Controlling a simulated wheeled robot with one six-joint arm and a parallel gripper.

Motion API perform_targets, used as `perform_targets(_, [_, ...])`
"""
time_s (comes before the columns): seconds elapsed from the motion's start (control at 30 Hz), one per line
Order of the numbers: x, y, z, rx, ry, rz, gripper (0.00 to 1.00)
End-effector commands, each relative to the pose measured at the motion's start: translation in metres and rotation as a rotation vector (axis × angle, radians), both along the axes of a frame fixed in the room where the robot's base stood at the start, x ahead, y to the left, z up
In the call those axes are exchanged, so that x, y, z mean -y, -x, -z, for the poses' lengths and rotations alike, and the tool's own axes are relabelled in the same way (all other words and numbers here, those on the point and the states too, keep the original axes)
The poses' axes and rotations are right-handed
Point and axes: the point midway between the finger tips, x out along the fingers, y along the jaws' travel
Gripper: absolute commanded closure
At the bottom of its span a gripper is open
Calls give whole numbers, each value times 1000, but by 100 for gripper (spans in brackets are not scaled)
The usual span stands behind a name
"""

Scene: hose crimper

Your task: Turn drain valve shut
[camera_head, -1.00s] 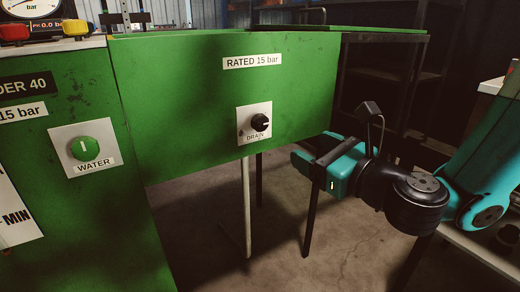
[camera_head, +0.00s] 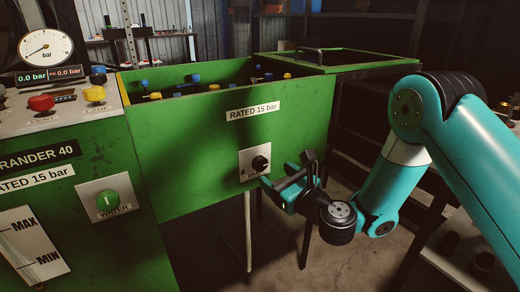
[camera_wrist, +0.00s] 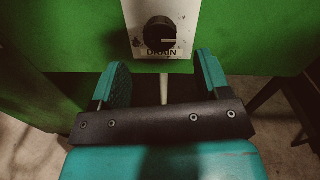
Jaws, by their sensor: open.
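The drain valve is a black knob (camera_head: 260,163) on a pale plate (camera_head: 252,172) on the front of the green tank (camera_head: 185,170). In the wrist view the knob (camera_wrist: 159,33) is at the top centre, its white pointer line aimed right, with the label DRAIN below it. My gripper (camera_head: 272,182) is just in front of and slightly below the plate in the head view. In the wrist view its two teal fingers (camera_wrist: 160,75) are apart with nothing between them, below the knob, which looks untouched.
A green WATER knob (camera_head: 109,201) is on the cabinet at the left, below a pressure gauge (camera_head: 46,46) reading 0.0 bar. The tank holds several coloured fittings.

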Motion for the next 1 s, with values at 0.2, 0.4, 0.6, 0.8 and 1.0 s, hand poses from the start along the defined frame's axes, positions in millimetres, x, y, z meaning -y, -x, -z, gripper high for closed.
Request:
perform_targets(0.2, [-10, -14, -8, 0, 0, -2, 30])
perform_targets(0.4, [-16, -22, -9, 0, 1, -1, 30])
perform_targets(0.6, [-20, -28, -9, 0, 0, -1, 30])
perform_targets(0.8, [-24, -31, -8, 0, 1, -2, 30])
perform_targets(1.0, [-36, -43, -1, 3, 3, -6, 30])
